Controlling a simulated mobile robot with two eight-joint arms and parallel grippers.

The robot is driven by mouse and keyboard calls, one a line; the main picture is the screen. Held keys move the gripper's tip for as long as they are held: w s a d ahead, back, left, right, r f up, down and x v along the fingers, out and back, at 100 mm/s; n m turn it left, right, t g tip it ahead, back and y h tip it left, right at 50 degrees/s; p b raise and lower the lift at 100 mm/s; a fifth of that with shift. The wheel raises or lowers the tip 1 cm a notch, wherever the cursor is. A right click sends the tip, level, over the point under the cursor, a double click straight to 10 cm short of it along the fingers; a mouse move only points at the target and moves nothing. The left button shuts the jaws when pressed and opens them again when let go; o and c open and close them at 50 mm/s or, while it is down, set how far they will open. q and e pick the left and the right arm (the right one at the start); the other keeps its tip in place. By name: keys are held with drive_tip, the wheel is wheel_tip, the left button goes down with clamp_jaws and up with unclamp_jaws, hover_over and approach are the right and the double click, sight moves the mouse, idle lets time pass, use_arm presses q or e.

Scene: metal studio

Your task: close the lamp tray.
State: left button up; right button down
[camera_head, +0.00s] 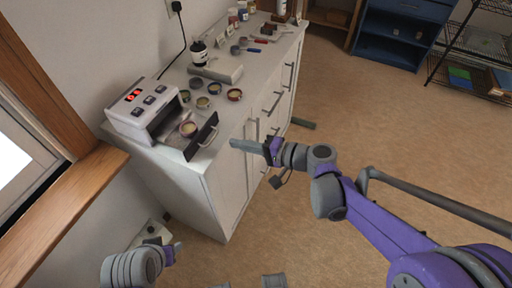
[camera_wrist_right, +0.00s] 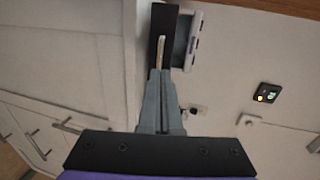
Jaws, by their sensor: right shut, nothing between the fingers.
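The lamp (camera_head: 128,122) is a white box with red digits and dark buttons, at the left end of the cabinet top. Its tray (camera_head: 198,138) is pulled out, with a black front and a pale handle (camera_head: 208,138). A small jar (camera_head: 188,129) sits in the tray. My right gripper (camera_head: 233,144) is shut and empty, just right of the tray front. In the right wrist view its fingertips (camera_wrist_right: 160,74) line up with the handle (camera_wrist_right: 162,52); I cannot tell whether they touch. My left gripper (camera_head: 172,252) is low at the left, its fingers unclear.
The white cabinet (camera_head: 225,180) has bar handles on its front. A wooden window sill (camera_head: 75,195) is at the left. The floor (camera_head: 370,130) to the right is clear.

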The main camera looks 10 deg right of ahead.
sight(182, 125)
drive_tip(key=x, duration=0.5)
drive_tip(key=shift+w+a+f, duration=0.1)
drive_tip(key=shift+a, duration=0.1)
drive_tip(key=x, duration=0.4)
drive_tip(key=r+x, duration=0.1)
drive_tip(key=x, duration=0.2)
drive_tip(key=r+x, duration=0.1)
drive_tip(key=x, duration=0.3)
drive_tip(key=shift+w+a+r, duration=0.15)
drive_tip(key=shift+w+a, duration=0.5)
drive_tip(key=shift+a, duration=0.1)
drive_tip(key=shift+r, duration=0.1)
drive_tip(key=shift+s+d, duration=0.1)
